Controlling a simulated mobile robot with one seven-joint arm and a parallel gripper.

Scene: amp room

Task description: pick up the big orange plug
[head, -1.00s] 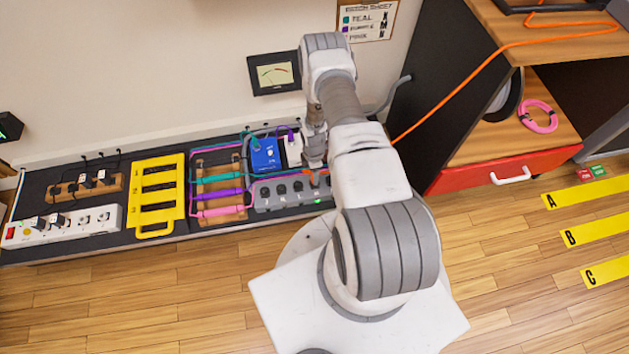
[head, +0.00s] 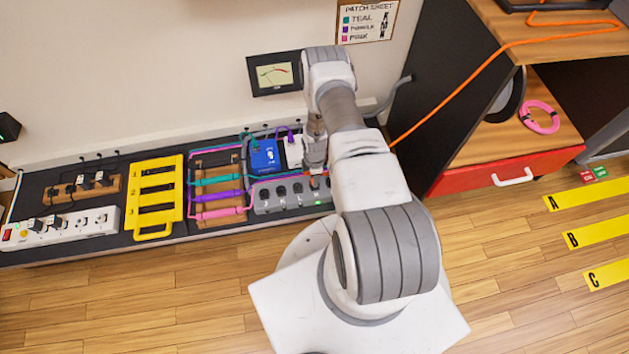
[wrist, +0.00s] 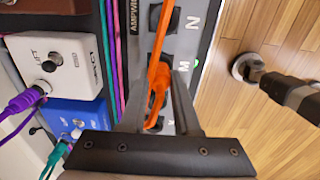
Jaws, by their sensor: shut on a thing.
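The big orange plug (wrist: 158,85) shows in the wrist view with its orange cable running up over the grey socket strip. My gripper (wrist: 157,97) has one finger on each side of the plug and is shut on it. The plug lies over the strip's sockets near the letter M; I cannot tell if it is seated in one.
A blue box (head: 265,158) and a white box (wrist: 62,65) with cables stand beside the gripper. Teal, purple and pink cables (head: 220,213) lie to the left. A yellow frame (head: 158,192) and a white power strip (head: 65,227) lie farther left. The dark cabinet stands right.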

